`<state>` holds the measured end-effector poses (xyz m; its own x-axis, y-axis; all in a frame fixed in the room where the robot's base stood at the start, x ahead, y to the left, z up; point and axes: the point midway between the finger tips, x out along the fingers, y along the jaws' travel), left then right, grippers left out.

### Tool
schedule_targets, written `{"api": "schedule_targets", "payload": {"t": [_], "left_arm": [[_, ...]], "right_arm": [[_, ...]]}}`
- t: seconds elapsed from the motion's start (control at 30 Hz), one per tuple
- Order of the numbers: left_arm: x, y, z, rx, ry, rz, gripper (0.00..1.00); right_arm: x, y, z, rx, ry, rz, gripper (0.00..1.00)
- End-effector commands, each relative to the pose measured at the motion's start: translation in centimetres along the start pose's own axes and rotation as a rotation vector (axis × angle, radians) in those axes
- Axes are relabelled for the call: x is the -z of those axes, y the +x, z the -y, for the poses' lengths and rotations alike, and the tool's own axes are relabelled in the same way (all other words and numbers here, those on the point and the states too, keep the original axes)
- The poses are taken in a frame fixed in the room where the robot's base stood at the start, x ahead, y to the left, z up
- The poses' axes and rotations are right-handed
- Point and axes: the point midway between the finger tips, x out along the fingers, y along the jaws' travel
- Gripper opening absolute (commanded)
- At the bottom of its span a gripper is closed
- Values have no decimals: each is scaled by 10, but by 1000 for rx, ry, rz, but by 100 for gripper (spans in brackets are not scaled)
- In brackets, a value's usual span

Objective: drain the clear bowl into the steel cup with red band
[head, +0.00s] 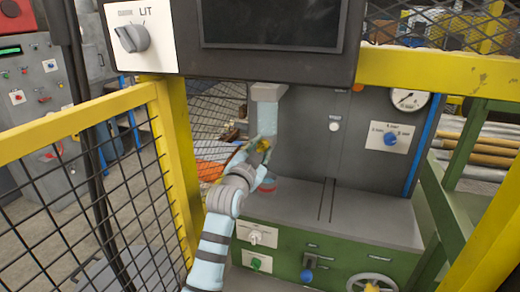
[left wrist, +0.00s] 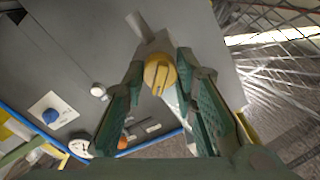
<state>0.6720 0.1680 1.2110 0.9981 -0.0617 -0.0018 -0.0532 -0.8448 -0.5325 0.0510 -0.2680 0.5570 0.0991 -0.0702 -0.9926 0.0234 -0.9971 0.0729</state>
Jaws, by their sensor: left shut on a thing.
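The clear bowl (head: 267,118) is a pale, see-through upright body hanging under a grey bracket (head: 268,92) on the machine's back panel. A yellow knob (left wrist: 157,74) is at its lower end. My left gripper (head: 261,146) is shut on this knob, with one finger on each side in the left wrist view. The steel cup with red band (head: 267,186) stands on the grey ledge below the bowl. It is mostly hidden behind my left wrist, so its contents cannot be seen. My right gripper is not in view.
A yellow mesh guard (head: 90,190) stands close on the left of my arm. A dark screen housing (head: 270,30) overhangs the bowl. The grey ledge (head: 370,222) right of the cup is clear. A gauge (head: 408,99) and a blue dial (head: 390,139) sit at the right.

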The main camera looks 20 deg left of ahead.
Motion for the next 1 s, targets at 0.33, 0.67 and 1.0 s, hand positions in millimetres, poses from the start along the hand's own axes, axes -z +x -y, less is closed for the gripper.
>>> {"api": "schedule_targets", "payload": {"t": [0.33, 0.67, 1.0], "left_arm": [[4, 1, -1, -2, -101, -1, 0], [6, 1, -1, -4, -366, 1, 0], [5, 1, 0, -2, -689, -1, 0]], "right_arm": [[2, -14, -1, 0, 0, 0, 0], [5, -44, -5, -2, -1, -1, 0], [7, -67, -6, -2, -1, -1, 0]]}}
